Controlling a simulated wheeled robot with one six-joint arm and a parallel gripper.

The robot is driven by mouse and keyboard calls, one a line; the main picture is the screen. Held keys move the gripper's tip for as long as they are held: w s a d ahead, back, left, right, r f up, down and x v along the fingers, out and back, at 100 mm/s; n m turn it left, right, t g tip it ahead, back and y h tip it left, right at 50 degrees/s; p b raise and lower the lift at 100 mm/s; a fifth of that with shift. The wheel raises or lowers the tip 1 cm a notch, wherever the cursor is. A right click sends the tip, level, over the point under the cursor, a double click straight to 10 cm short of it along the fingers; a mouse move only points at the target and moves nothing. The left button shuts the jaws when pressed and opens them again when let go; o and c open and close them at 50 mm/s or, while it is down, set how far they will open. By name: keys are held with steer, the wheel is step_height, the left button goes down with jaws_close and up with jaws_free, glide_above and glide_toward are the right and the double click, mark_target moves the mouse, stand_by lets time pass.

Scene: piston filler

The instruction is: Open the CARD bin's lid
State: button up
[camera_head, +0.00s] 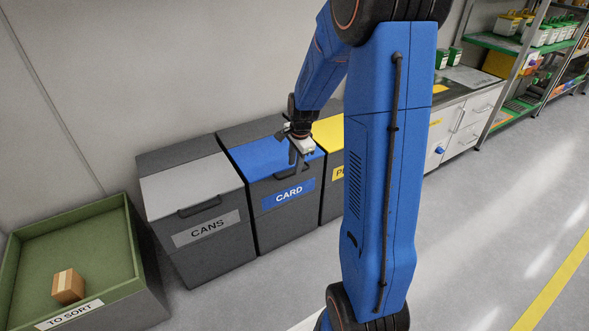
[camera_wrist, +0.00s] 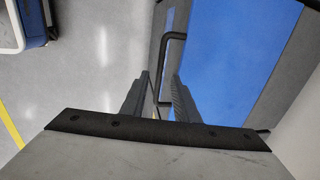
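The CARD bin (camera_head: 275,219) is a dark grey box with a blue label, standing between two similar bins. Its blue lid (camera_head: 250,157) lies shut on top and fills much of the wrist view (camera_wrist: 235,60). A black bar handle (camera_wrist: 167,52) is at the lid's front edge. My gripper (camera_head: 296,160) is over the front of the lid, pointing down, close to the handle. In the wrist view the two fingers (camera_wrist: 160,88) are apart, and the handle bar runs down the picture into the gap between them. I cannot tell whether they touch it.
The CANS bin (camera_head: 211,254) with a grey lid stands on the left, and a yellow-lidded bin (camera_head: 329,139) on the right, partly hidden by my arm. A green TO SORT crate (camera_head: 120,240) holds a small cardboard box (camera_head: 68,286). The floor in front is clear.

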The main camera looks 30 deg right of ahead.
steer(key=shift+w+f, duration=0.15)
steer(key=shift+f, duration=0.65)
steer(key=shift+w+f, duration=0.15)
steer(key=shift+f, duration=0.6)
steer(key=shift+c, duration=0.7)
jaws_close()
steer(key=shift+r, duration=0.15)
